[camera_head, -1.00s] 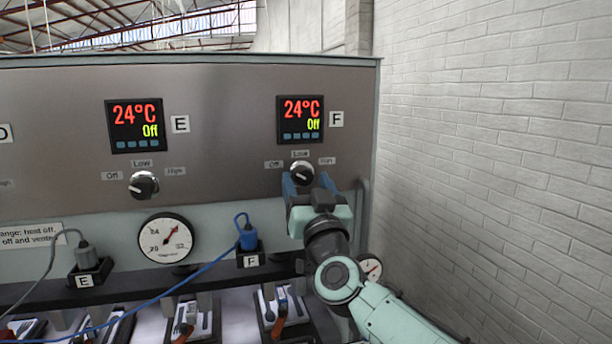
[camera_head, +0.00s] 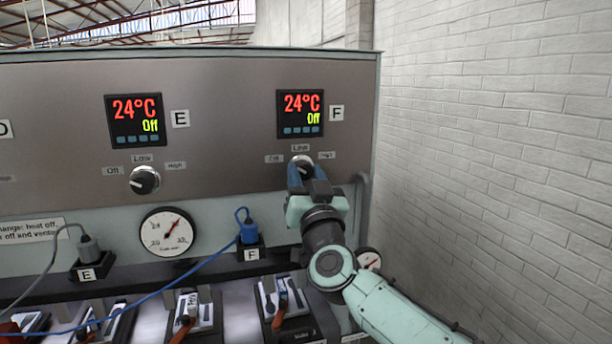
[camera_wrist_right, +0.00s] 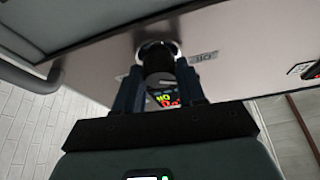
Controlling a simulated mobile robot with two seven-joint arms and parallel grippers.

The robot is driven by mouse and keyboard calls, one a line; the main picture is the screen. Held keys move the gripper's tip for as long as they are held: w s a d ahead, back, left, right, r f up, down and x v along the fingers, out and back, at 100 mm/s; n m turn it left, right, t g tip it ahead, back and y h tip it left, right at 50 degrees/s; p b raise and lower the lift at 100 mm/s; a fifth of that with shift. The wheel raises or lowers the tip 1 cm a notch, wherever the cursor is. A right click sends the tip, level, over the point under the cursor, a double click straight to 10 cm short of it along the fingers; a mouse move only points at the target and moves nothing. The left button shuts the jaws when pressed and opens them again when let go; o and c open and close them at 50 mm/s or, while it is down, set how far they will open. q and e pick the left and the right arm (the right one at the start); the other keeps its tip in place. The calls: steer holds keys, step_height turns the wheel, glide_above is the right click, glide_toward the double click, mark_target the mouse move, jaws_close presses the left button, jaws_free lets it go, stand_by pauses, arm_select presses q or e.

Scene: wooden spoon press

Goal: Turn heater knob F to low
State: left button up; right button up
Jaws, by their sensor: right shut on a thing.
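Heater knob F (camera_head: 301,162) is a round dark knob with a light ring, on the grey panel under the display marked F (camera_head: 300,113). Labels Off, Low and High stand around it. The display reads 24°C and Off. My right gripper (camera_head: 307,177) reaches up from below, its blue fingers shut on the knob. In the right wrist view the knob (camera_wrist_right: 157,60) sits between the two fingers. The fingers hide part of the knob, and I cannot tell its pointer's direction clearly. My left gripper is not in view.
Knob E (camera_head: 144,180) and its display (camera_head: 135,120) are to the left. A round gauge (camera_head: 167,232) and a blue plug (camera_head: 248,231) with a cable sit below. A vertical pipe (camera_head: 364,215) runs close right of my gripper. A brick wall (camera_head: 490,150) stands at the right.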

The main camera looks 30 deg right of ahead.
steer(key=m+g+h+p, duration=0.1)
steer(key=m, duration=0.3)
steer(key=m+g+h+p, duration=0.1)
steer(key=m+h+p, duration=0.1)
steer(key=m, duration=0.2)
steer(key=shift+a+r, duration=0.2)
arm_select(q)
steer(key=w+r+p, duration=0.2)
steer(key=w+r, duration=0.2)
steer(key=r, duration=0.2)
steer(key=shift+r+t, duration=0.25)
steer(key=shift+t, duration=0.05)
arm_select(e)
steer(key=m+g, duration=0.1)
steer(key=m, duration=0.2)
steer(key=m+g+h, duration=0.1)
steer(key=m, duration=0.2)
steer(key=shift+m+g+h, duration=0.3)
steer(key=shift+g, duration=0.1)
steer(key=o, duration=1.1)
steer(key=shift+c, duration=0.2)
